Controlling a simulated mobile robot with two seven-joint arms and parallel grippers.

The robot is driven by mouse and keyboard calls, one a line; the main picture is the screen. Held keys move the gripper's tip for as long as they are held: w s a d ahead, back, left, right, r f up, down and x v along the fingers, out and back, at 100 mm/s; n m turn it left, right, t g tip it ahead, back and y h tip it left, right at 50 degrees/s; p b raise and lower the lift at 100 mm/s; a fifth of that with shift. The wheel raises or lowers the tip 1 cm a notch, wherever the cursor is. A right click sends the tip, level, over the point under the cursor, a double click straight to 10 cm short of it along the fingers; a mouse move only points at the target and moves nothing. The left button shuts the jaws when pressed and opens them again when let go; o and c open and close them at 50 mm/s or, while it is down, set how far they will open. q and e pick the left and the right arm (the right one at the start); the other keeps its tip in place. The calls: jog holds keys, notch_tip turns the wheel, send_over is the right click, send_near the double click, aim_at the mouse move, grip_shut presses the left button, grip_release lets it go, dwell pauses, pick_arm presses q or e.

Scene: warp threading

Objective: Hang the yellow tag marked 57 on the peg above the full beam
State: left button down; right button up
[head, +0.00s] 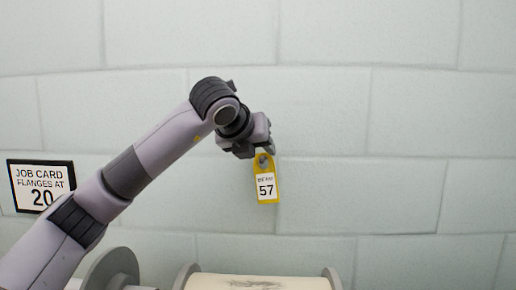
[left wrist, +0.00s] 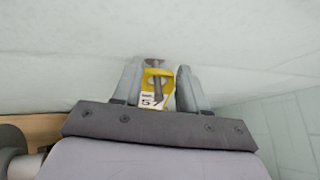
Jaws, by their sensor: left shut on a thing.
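The yellow tag (head: 265,190) marked 57 hangs upright in front of the wall, above the full beam (head: 260,283). It also shows in the left wrist view (left wrist: 169,82). My left gripper (head: 261,151) is shut on the tag near its top. The grey peg (left wrist: 155,63) shows between the fingers (left wrist: 158,80) in the left wrist view, overlapping the tag. In the head view a grey round end (head: 264,161) shows at the tag's hole. I cannot tell for sure whether the peg passes through the hole. My right gripper is not in view.
A job card sign (head: 41,186) reading "flanges at 20" is on the wall at left. Another beam's flange (head: 112,268) stands left of the full beam. The pale block wall (head: 420,120) is clear to the right of the tag.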

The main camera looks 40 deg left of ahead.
pick_arm(q)
jog(key=shift+f, duration=0.35)
